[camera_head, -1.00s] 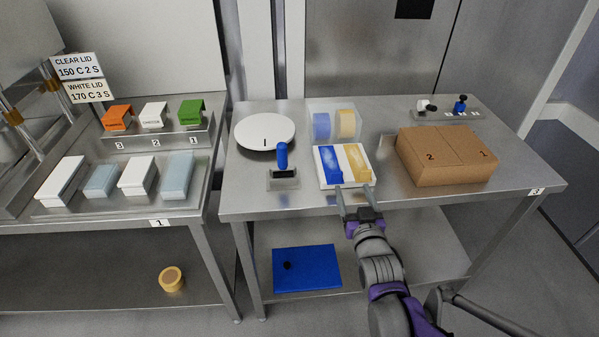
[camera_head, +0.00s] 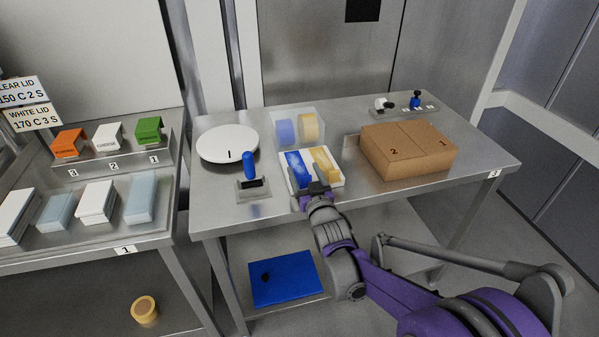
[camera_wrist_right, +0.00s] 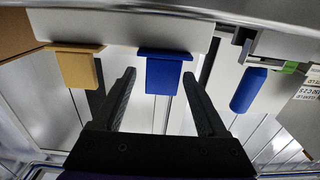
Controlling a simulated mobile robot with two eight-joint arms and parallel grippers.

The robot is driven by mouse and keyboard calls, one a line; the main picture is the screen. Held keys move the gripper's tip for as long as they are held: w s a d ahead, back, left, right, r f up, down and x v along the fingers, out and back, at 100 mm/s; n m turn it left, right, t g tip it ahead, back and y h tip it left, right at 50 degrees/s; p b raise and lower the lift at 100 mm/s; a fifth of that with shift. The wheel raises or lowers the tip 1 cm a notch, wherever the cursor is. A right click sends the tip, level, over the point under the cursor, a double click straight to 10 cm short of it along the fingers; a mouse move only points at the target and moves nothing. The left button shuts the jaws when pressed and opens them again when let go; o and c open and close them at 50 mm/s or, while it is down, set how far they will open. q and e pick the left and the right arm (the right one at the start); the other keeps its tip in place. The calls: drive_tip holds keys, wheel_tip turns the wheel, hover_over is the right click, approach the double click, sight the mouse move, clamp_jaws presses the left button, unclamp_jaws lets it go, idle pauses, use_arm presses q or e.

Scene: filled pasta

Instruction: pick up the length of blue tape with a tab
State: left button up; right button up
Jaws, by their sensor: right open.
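The length of blue tape (camera_head: 298,168) lies on a white block (camera_head: 337,183) near the front of the right table, beside a length of yellow tape (camera_head: 325,163). In the right wrist view, its blue tab (camera_wrist_right: 166,73) juts from the block's edge, with the yellow tab (camera_wrist_right: 78,67) to its left. My right gripper (camera_wrist_right: 158,76) is open and empty, its fingers either side of the blue tab in that view; contact cannot be told. In the head view my right gripper (camera_head: 314,186) is at the block's front edge, partly hiding it. My left gripper is out of view.
A blue-handled tool (camera_head: 250,168) stands left of the block, in front of a white round plate (camera_head: 227,145). A clear bin (camera_head: 298,115) with blue and yellow rolls is behind. A cardboard box (camera_head: 408,155) stands right.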

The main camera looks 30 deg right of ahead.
drive_tip(key=shift+x, duration=0.95)
drive_tip(key=shift+c, duration=0.2)
clamp_jaws()
